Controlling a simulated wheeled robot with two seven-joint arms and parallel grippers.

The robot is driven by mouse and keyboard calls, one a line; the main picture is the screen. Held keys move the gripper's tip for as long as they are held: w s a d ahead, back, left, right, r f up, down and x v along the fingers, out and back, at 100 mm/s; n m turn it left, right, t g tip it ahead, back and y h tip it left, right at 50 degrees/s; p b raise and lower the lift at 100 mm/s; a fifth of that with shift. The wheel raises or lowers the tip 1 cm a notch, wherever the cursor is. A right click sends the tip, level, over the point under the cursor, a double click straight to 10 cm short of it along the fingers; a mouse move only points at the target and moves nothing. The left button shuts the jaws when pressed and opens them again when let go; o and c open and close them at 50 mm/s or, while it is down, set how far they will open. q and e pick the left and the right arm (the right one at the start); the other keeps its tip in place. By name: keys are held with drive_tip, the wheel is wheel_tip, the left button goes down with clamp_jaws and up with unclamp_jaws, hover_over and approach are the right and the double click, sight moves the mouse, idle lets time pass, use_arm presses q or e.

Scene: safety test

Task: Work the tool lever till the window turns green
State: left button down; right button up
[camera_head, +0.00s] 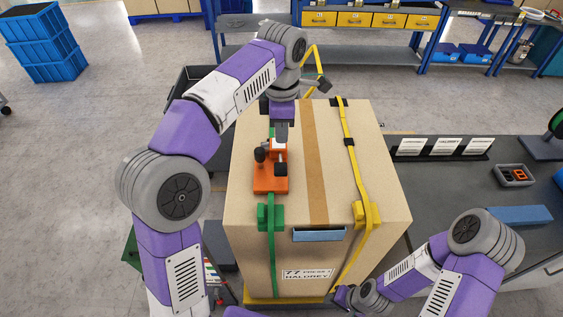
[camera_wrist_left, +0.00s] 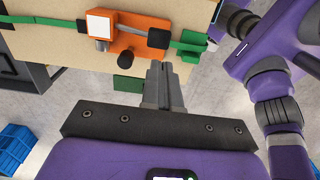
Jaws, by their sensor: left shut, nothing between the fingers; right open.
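The orange strap tool (camera_head: 270,184) sits on the green strap on top of a large cardboard box (camera_head: 390,200). In the left wrist view, the tool (camera_wrist_left: 126,47) has a pale, white-looking window (camera_wrist_left: 98,26) and a lever ending in a dark grip (camera_wrist_left: 158,38). A round dark knob (camera_wrist_left: 125,60) sticks out from its side.
A yellow strap (camera_head: 349,155) runs over the box's right side, with a yellow corner piece (camera_head: 366,214). A green corner piece (camera_head: 270,216) holds the green strap at the front edge. A grey bench (camera_head: 450,185) with labelled holders stands to the right. Blue crates (camera_head: 45,45) stand far left.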

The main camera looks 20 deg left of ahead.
sight(282, 168)
use_arm(q)
wheel_tip(282, 168, down, 10)
drive_tip(key=shift+f+b, duration=0.1)
drive_tip(key=shift+b, duration=1.15)
use_arm(e)
wheel_tip(282, 168, down, 3)
drive_tip(key=shift+f, duration=0.1)
